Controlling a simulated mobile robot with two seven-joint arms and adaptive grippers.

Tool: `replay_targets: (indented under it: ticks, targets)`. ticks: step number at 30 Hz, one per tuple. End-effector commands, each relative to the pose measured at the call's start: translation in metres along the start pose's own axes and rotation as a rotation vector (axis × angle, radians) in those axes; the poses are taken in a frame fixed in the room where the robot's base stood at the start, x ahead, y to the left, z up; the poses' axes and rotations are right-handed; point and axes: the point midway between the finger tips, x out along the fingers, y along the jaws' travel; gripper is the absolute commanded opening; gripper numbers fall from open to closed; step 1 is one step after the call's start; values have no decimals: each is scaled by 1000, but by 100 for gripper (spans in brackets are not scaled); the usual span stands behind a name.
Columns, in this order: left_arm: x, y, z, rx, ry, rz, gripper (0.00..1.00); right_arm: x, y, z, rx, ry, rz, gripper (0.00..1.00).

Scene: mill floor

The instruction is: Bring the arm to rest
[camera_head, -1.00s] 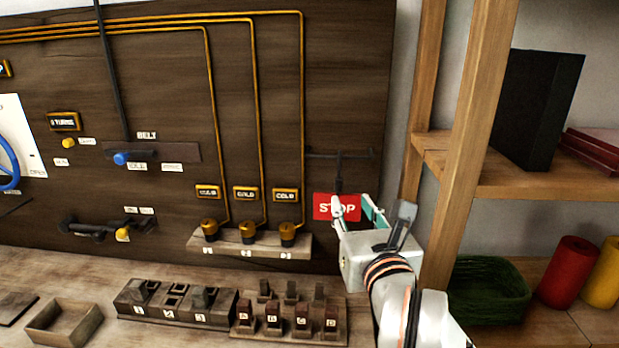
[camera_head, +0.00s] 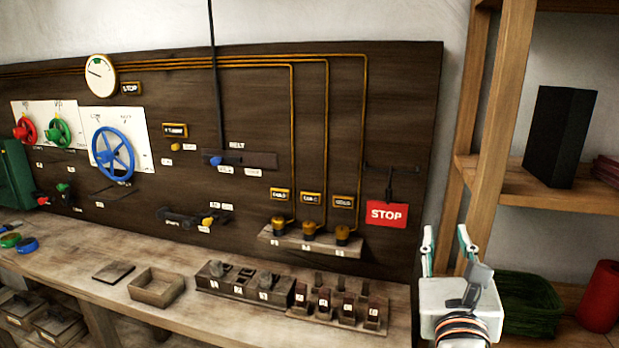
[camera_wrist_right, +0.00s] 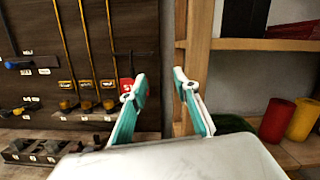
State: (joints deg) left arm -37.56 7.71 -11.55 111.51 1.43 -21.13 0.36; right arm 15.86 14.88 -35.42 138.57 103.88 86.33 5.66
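My right gripper (camera_head: 447,250) is at the lower right of the head view, in front of the shelf post and to the right of the red STOP sign (camera_head: 387,214). Its two fingers are spread apart with nothing between them. In the right wrist view the open fingers (camera_wrist_right: 160,90) point toward the board's right edge and the wooden post. The STOP sign there is partly hidden behind the left finger (camera_wrist_right: 127,86). The sign hangs below a dark bar on the board and is apart from the gripper. My left gripper does not show.
A dark control board (camera_head: 340,90) carries a blue wheel (camera_head: 113,153), a dial (camera_head: 101,76) and levers. The bench below holds an empty wooden tray (camera_head: 157,288) and labelled block racks (camera_head: 245,284). A shelf post (camera_head: 488,130), green basket (camera_head: 527,303) and red cylinder (camera_head: 602,297) stand at right.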

Motion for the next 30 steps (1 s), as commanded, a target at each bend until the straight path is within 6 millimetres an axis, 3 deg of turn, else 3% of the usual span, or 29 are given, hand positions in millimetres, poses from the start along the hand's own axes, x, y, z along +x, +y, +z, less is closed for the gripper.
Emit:
replay_targets:
  ticks: [3,7,11,14,18,21,25,30]
  targets:
    - [2,-2,-4,1,7,-2,40,-2,-26,-3,-214,-104,-132,30]
    - [5,-4,-11,3,20,-6,40,-15,-38,-3,-549,-234,-250,30]
    - [3,-3,-7,2,12,-4,40,-37,-16,-17,-979,-363,-295,30]
    - [2,-2,-3,1,6,-3,40,-56,19,-48,-1337,-456,-255,30]
    - [2,-2,-3,1,5,-3,40,-85,71,-122,-1804,-575,-104,30]
    - [2,-2,-3,1,5,-3,40,-108,96,-182,-2061,-643,38,30]
    - [2,-2,-3,1,5,-3,40,-142,111,-263,-2344,-725,251,30]
    - [2,-2,-3,1,5,-3,40,-195,105,-365,-2633,-827,570,30]
